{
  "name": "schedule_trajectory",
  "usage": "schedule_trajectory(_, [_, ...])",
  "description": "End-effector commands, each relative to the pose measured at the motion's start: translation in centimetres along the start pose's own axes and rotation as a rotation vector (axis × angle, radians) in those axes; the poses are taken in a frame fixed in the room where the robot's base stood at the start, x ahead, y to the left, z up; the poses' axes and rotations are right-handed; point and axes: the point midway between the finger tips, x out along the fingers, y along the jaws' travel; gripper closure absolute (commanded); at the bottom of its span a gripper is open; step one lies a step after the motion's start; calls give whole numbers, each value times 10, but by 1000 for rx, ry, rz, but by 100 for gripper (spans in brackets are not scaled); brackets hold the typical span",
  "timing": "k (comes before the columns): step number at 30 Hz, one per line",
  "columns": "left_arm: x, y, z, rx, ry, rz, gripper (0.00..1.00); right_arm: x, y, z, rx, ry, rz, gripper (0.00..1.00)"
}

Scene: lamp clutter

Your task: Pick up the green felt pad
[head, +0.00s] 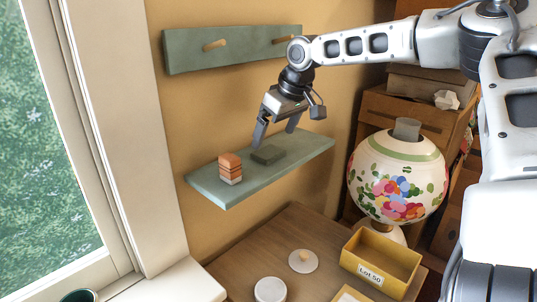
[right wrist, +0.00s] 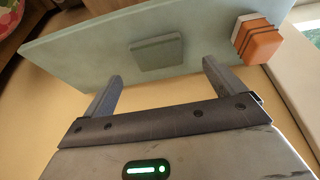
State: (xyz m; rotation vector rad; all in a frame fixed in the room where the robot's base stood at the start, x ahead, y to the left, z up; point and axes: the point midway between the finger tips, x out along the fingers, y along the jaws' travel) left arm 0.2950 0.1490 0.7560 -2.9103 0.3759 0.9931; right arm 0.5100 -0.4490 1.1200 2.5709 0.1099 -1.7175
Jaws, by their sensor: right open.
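The green felt pad (head: 268,154) is a small dark green block lying flat on the pale green wall shelf (head: 225,190). In the right wrist view the pad (right wrist: 156,51) lies on the shelf (right wrist: 75,57), beyond and between my fingers. My right gripper (head: 275,138) is open and empty, with its fingertips close to the pad in the head view. In the right wrist view both fingers of the gripper (right wrist: 162,83) are apart, with nothing between them. My left gripper is not in view.
An orange banded block (head: 230,167) stands on the shelf left of the pad. A green peg rail (head: 230,48) is on the wall above. Below are a floral lamp globe (head: 397,180), a yellow box (head: 381,260) marked "Lot 50" and white discs (head: 303,261) on a wooden table (head: 235,262).

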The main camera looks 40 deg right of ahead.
Motion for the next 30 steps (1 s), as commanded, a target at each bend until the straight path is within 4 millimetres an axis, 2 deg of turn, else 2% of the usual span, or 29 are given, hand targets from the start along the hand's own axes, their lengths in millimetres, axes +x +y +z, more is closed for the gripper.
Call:
schedule_trajectory(9, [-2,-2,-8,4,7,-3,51,43,3,2,1,-3,2,5])
schedule_trajectory(18, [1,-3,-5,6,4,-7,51,49,3,2,1,1,1,5])
schedule_trajectory(19, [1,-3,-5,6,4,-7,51,49,3,2,1,1,1,11])
schedule_trajectory(21, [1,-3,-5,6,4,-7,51,49,3,2,1,1,1,31])
schedule_trajectory(24, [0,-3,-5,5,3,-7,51,49,3,2,1,0,1,53])
schedule_trajectory(30, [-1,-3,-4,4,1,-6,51,49,3,2,1,1,1,53])
